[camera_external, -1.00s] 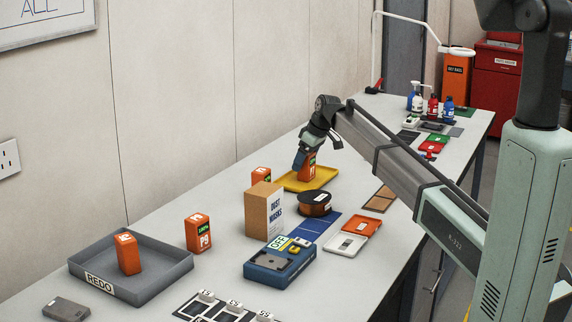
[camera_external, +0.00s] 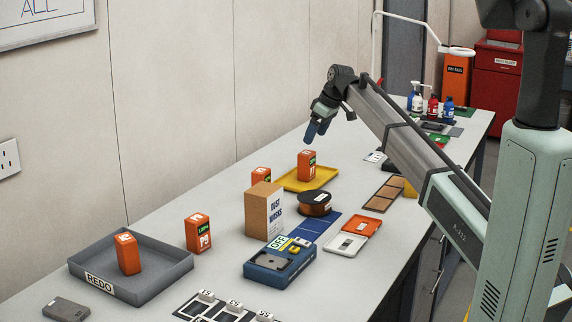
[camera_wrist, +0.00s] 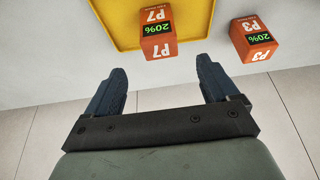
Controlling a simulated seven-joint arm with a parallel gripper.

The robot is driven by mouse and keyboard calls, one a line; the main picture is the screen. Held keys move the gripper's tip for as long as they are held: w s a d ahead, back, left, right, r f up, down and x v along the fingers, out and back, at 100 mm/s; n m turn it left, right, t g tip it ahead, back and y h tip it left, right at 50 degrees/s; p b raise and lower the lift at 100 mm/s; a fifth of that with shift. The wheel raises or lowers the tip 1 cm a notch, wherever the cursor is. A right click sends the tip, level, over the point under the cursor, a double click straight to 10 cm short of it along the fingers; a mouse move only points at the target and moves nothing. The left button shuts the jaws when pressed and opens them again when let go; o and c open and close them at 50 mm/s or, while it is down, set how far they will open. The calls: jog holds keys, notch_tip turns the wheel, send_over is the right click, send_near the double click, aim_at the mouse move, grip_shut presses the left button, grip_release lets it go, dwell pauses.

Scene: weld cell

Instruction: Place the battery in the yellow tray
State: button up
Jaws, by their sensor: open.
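An orange battery (camera_external: 307,165) stands upright in the yellow tray (camera_external: 327,176). In the wrist view this battery (camera_wrist: 158,35) reads P7 with a 20% display, and the tray (camera_wrist: 110,20) lies under it. My gripper (camera_external: 309,138) is above the battery, open and empty, with a gap between fingers and battery. In the wrist view my gripper (camera_wrist: 158,82) shows its two blue fingers wide apart. A second orange battery (camera_wrist: 255,40), marked P3 at 20%, stands outside the tray; it is partly hidden behind the box in the external view (camera_external: 261,175).
A cardboard dust mask box (camera_external: 258,211) stands near the tray. Another orange battery (camera_external: 198,233) marked P9 stands by the grey REDO tray (camera_external: 165,283), which holds one more battery (camera_external: 127,254). A blue device (camera_external: 279,264) and a brown spool (camera_external: 315,204) are nearby.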

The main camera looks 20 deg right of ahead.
jog(key=shift+v, duration=0.8)
